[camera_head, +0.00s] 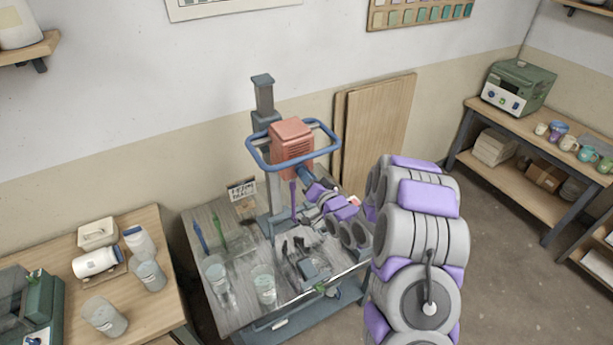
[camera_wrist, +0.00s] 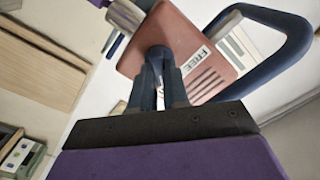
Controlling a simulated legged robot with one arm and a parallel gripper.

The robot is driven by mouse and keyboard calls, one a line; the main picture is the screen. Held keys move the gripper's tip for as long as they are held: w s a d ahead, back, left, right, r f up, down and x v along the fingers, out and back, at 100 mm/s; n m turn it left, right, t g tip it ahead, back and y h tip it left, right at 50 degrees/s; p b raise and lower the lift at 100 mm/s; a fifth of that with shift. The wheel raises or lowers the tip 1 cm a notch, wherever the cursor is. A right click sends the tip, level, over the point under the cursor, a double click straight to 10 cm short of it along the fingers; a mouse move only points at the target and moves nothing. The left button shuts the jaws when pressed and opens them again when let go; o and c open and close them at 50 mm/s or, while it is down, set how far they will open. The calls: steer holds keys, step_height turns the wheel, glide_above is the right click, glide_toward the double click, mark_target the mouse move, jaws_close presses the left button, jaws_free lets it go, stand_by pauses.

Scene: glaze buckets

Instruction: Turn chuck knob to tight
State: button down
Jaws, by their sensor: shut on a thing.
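The red mixer motor (camera_head: 292,140) hangs on a grey stand column, with a blue loop handle (camera_head: 258,155) around it. In the wrist view the red housing (camera_wrist: 190,30) fills the upper middle. A dark blue chuck knob (camera_wrist: 160,52) sits on that face, beside a white label (camera_wrist: 196,59) reading FREE. My gripper (camera_wrist: 162,75) is shut on the knob, its fingers either side of it. In the head view my gripper (camera_head: 316,186) is at the lower right of the motor, and the knob's grip is too small to make out. A marking for tight is not visible.
The worktable (camera_head: 200,222) below holds clear containers (camera_head: 264,283), upright green and blue sticks and dark tools. A side table (camera_head: 150,225) with white jars is at left. Wooden boards (camera_head: 385,125) lean on the wall. The blue handle also passes close to my gripper.

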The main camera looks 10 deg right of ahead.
steer(key=shift+w+d+r+m, duration=0.1)
steer(key=shift+d+r+m, duration=0.1)
steer(key=shift+m, duration=0.4)
steer(key=c, duration=1.1)
jaws_free()
steer(key=shift+f, duration=0.15)
steer(key=p+v, duration=0.7)
steer(key=v, duration=1)
steer(key=shift+d, duration=0.15)
